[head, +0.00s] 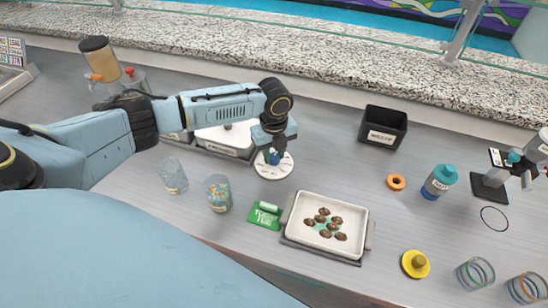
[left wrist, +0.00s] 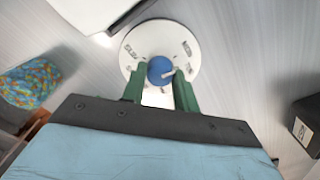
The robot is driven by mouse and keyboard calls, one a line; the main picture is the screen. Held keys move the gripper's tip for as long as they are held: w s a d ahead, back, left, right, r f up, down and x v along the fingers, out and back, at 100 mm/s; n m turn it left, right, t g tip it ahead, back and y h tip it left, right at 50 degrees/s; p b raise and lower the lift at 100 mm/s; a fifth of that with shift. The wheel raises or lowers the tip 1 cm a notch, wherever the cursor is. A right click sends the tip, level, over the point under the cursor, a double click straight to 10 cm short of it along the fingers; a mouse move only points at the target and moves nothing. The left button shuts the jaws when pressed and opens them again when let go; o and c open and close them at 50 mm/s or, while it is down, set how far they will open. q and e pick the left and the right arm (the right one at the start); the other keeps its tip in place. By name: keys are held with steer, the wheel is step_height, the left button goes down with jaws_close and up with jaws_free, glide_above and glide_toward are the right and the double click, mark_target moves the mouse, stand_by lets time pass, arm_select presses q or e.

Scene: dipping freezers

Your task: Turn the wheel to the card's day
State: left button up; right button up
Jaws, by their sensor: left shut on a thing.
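The wheel is a white round disc (head: 274,170) with dark lettering around its edge, lying on the counter. It also shows in the left wrist view (left wrist: 185,47). A blue knob (left wrist: 160,70) with a white pointer mark stands at its middle. My left gripper (head: 272,152) comes down over the disc, and its green fingers (left wrist: 158,88) are shut on the blue knob. A green card (head: 264,213) with white writing lies on the counter in front of the disc; I cannot read it surely. My right gripper does not show.
A white tray (head: 293,229) with several brown pieces stands right of the card. A black bin (head: 383,127), orange ring (head: 396,182), blue bottle (head: 439,181) and yellow knobbed lid (head: 415,264) stand to the right.

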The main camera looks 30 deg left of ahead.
arm_select(q)
steer(key=shift+m, duration=1.1)
steer(key=m, duration=0.3)
steer(key=o, duration=0.8)
step_height(320, 180, up, 7)
steer(key=p, duration=0.7)
steer(key=shift+r, duration=0.1)
